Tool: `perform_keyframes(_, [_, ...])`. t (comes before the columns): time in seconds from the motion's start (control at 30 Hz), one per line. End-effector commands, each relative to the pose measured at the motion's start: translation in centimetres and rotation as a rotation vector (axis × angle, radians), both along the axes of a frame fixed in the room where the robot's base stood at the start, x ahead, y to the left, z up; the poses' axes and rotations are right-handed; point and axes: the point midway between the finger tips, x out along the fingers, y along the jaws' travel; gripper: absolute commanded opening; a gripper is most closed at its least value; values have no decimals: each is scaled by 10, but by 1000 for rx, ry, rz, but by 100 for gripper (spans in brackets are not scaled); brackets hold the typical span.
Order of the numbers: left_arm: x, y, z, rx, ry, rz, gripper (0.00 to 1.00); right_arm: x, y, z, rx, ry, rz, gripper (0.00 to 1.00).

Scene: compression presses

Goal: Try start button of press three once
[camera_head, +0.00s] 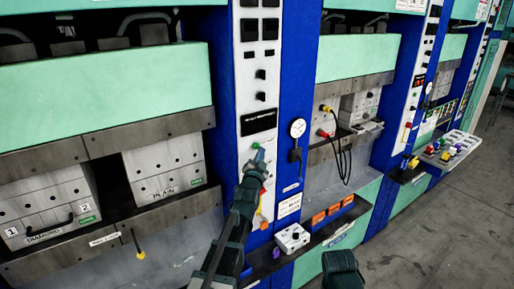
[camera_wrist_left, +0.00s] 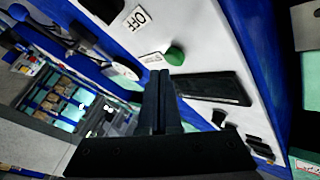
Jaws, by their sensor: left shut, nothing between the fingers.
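A green button (camera_head: 256,147) sits on the white control panel (camera_head: 254,88) between two presses. It also shows in the left wrist view (camera_wrist_left: 175,56) as a round green cap beside a small white label. My left gripper (camera_head: 258,162) is shut and empty, with its tips just below the green button in the head view. In the left wrist view the closed fingers (camera_wrist_left: 159,76) end close to the button; I cannot tell whether they touch it. Which press is number three is not readable.
A red knob and a yellow lever lie lower on the panel, partly behind my left arm. A dial gauge (camera_head: 297,128) stands on the blue column to the right. A white button box (camera_head: 292,238) rests on the ledge below. Grey floor (camera_head: 440,230) is free at the right.

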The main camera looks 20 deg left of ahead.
Motion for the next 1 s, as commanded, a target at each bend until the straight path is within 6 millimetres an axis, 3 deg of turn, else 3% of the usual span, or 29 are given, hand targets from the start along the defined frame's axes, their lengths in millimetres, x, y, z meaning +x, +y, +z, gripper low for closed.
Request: perform_keyframes(1.0, [8,11,0,1,0,1,0,0,0,0,0,0,0,50])
